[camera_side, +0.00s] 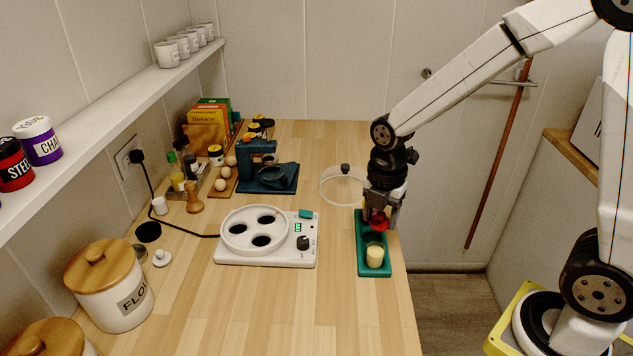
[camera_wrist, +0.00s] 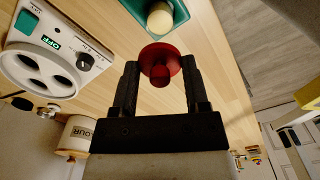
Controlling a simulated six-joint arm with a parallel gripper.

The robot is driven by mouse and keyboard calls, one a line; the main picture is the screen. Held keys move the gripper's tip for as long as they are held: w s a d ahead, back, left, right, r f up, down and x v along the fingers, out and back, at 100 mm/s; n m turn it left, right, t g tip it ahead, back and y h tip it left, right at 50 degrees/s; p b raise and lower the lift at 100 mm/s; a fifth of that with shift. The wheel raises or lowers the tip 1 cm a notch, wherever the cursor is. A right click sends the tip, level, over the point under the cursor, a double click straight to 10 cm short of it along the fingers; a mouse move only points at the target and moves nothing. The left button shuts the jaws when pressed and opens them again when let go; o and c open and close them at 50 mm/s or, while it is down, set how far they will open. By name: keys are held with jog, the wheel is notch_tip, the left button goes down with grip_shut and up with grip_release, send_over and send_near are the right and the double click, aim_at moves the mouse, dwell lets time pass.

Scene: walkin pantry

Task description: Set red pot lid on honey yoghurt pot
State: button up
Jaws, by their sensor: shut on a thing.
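My gripper (camera_side: 381,212) is shut on the red pot lid (camera_side: 379,222), holding it above the far part of the green tray (camera_side: 366,270). In the wrist view, the lid (camera_wrist: 161,60) sits between the two fingers, with its round knob facing the camera. A small cream-coloured pot (camera_side: 375,257) stands upright in the near part of the tray, apart from the lid. It shows open-topped or pale-topped in the wrist view (camera_wrist: 160,20), just past the lid. I cannot read any label saying that it is honey yoghurt.
Left of the tray is a white yoghurt maker (camera_side: 225,256) with three dark round wells. A clear domed cover (camera_side: 340,188) with a black knob lies behind, close to my gripper. The counter's right edge runs just beside the tray. The front counter is clear.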

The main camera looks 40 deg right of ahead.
jog(key=shift+f, duration=2.7)
jog(key=shift+f, duration=0.45)
dwell(0.7)
jog(key=o, duration=1.3)
jog(key=shift+r, duration=0.15)
jog(key=shift+r, duration=3.35)
